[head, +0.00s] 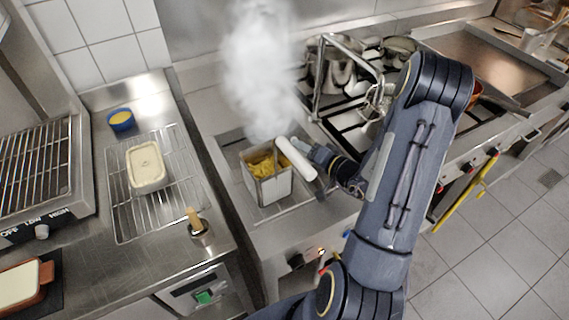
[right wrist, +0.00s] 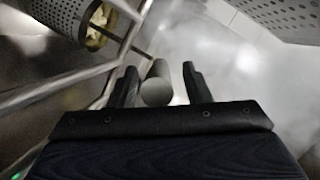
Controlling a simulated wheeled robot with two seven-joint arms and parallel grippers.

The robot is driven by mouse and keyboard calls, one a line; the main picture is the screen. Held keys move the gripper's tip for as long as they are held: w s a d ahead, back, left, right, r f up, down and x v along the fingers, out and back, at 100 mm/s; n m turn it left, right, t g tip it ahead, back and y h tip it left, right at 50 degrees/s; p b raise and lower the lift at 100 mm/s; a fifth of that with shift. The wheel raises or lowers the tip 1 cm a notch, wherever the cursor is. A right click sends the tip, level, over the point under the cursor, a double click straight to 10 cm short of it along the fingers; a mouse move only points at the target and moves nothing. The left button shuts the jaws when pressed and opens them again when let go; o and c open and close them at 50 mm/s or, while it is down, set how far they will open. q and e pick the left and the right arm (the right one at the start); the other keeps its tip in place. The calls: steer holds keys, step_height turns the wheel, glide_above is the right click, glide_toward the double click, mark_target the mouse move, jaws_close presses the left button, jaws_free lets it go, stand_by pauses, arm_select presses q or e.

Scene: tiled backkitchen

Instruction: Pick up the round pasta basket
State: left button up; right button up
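A pasta basket (right wrist: 62,14) with a curved, perforated metal wall shows at the upper left in the right wrist view, with yellow pasta (right wrist: 100,25) in it. A thin rod joins it to a thick pale handle (right wrist: 157,85). In the head view the pale handle (head: 296,158) slants over the right side of a square steel cooker (head: 267,190) holding yellow pasta (head: 262,164). My right gripper (head: 318,162) is at this handle. In the wrist view its fingers (right wrist: 160,84) are open on either side of the handle, with gaps. My left gripper is not in view.
Steam (head: 257,75) rises above the cooker. A second perforated metal wall (right wrist: 280,14) shows at the wrist view's upper right. A stove with pots (head: 342,72) stands behind.

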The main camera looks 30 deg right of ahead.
jaws_close()
steer(key=shift+r, duration=0.1)
